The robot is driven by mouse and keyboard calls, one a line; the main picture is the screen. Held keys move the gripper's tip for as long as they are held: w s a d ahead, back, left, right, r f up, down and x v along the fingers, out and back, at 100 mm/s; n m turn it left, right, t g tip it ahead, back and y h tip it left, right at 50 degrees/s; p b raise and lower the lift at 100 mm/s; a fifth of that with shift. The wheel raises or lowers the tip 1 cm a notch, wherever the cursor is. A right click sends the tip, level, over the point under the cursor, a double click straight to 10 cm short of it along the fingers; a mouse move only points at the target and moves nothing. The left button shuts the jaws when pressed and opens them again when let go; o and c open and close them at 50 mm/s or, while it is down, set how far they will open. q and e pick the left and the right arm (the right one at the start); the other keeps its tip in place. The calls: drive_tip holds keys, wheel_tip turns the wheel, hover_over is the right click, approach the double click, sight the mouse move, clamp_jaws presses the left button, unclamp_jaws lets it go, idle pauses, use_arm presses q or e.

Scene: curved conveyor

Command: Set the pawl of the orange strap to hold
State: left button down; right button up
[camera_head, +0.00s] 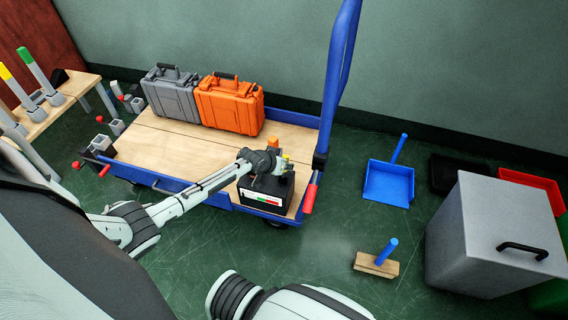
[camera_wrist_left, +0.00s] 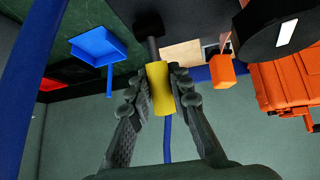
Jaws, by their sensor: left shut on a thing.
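My left gripper (camera_head: 284,167) is at the right end of the blue cart, above a dark box (camera_head: 279,188) with a white, red and green label. In the left wrist view, its fingers (camera_wrist_left: 160,84) are shut on a yellow handle (camera_wrist_left: 161,98) on a dark rod. An orange block (camera_wrist_left: 223,71) is beside it, apart from the fingers; an orange piece also shows past my wrist in the head view (camera_head: 272,142). No orange strap or pawl can be clearly made out; my arm hides part of the box. My right gripper is out of view.
A grey case (camera_head: 171,97) and an orange case (camera_head: 230,107) stand on the cart's wooden deck (camera_head: 165,146). The blue push handle (camera_head: 338,75) rises at the right. A dustpan (camera_head: 389,182), brush (camera_head: 377,266) and grey bin (camera_head: 490,235) are on the floor.

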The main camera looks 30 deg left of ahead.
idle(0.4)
use_arm(q)
drive_tip(key=c, duration=1.4)
unclamp_jaws()
drive_tip(key=shift+o, duration=0.2)
drive_tip(key=v, duration=1.2)
drive_tip(key=shift+w, duration=0.1)
drive_tip(key=s+d+f+m+g, duration=0.1)
drive_tip(key=s+d+f, duration=0.1)
drive_tip(key=s, duration=0.5)
drive_tip(key=s+d+f+g+y, duration=0.1)
drive_tip(key=s+d+f+g, duration=0.1)
drive_tip(key=s, duration=0.6)
drive_tip(key=s+d+f+m+g, duration=0.1)
drive_tip(key=s+d+f+g, duration=0.1)
drive_tip(key=s+f, duration=0.2)
drive_tip(key=s, duration=0.3)
drive_tip(key=shift+s+m+y, duration=0.25)
drive_tip(key=shift+m+y, duration=0.05)
